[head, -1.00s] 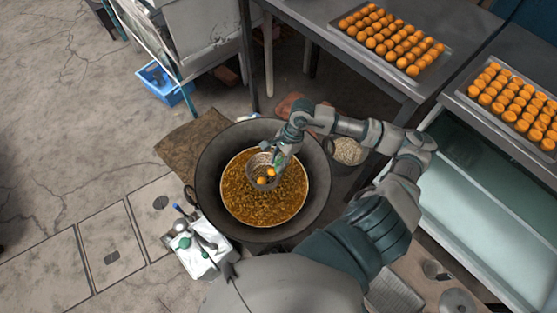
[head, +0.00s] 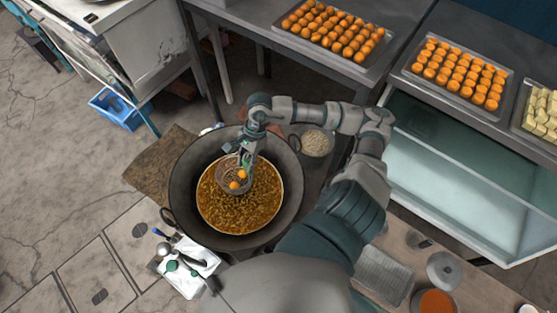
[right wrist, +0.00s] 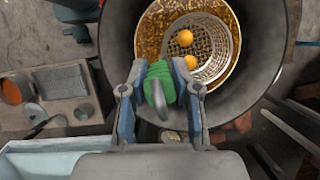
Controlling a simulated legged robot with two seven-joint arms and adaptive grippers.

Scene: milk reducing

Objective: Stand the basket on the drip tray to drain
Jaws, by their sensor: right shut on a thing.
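My right gripper (head: 246,152) is shut on the green handle (right wrist: 160,85) of a round wire-mesh basket (head: 227,180). The drip tray looks to be the grey ridged tray (head: 382,275) on the counter at lower right, empty. My left gripper is not in view.
The dark wok rim (head: 183,205) surrounds the oil. A pot of pale grains (head: 316,142) stands right of the wok. A lid (head: 443,268) and a red-orange bowl (head: 435,302) are right of the ridged tray. Trays of orange balls (head: 333,32) lie on the back tables.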

